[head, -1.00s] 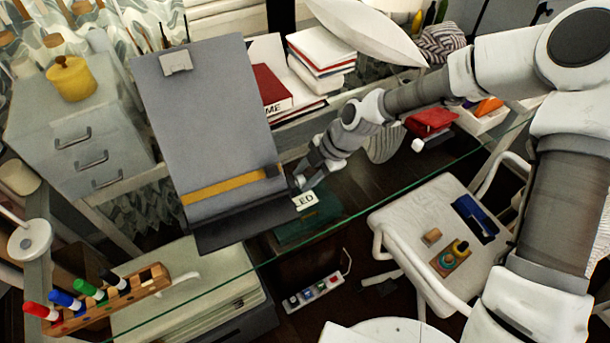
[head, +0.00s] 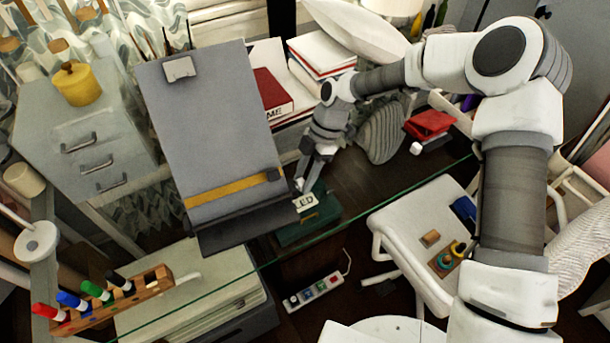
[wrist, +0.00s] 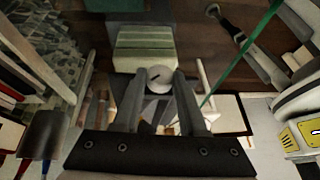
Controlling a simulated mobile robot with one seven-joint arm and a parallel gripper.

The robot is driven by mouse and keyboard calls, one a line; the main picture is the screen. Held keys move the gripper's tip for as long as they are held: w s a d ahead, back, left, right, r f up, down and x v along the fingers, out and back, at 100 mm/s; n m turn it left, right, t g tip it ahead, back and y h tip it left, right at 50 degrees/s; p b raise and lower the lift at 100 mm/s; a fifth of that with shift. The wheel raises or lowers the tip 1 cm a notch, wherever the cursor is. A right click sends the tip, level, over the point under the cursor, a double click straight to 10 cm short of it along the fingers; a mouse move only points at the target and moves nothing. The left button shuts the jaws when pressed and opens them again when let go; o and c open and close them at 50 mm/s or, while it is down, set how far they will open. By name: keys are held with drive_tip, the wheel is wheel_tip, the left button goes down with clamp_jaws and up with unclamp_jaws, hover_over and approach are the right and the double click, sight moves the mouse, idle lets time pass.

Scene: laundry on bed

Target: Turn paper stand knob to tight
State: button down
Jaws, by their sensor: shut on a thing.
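The paper stand (head: 212,120) is a tall grey tilted board with a clip at the top, a yellow band across its lower part and a dark ledge. My gripper (head: 301,183) is at the stand's lower right side. In the wrist view my gripper (wrist: 160,77) has its fingers on either side of a round pale knob (wrist: 159,86) with a dark line on its face, and is shut on it. In the head view the knob is too small and covered to make out clearly.
A green box labelled LED (head: 309,222) lies just below my gripper. A red book (head: 271,92) and stacked books (head: 322,55) stand behind the stand. A marker rack (head: 110,302) is at front left. A glass edge (head: 375,215) crosses in front.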

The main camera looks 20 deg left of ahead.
drive_tip(key=g+h, duration=0.2)
drive_tip(key=m+g+h+b, duration=0.1)
drive_tip(key=shift+w+a+f, duration=0.25)
drive_tip(key=shift+a+f, duration=0.05)
drive_tip(key=shift+a, duration=0.05)
drive_tip(key=shift+a+f+m+g+h+b, duration=0.15)
drive_tip(key=shift+m+g+h+b, duration=0.15)
drive_tip(key=shift+g+h+b, duration=0.55)
drive_tip(key=shift+g+b, duration=0.35)
drive_tip(key=shift+b, duration=0.25)
drive_tip(key=shift+c, duration=2.2)
unclamp_jaws()
drive_tip(key=shift+w+r, duration=0.1)
drive_tip(key=shift+r, duration=0.2)
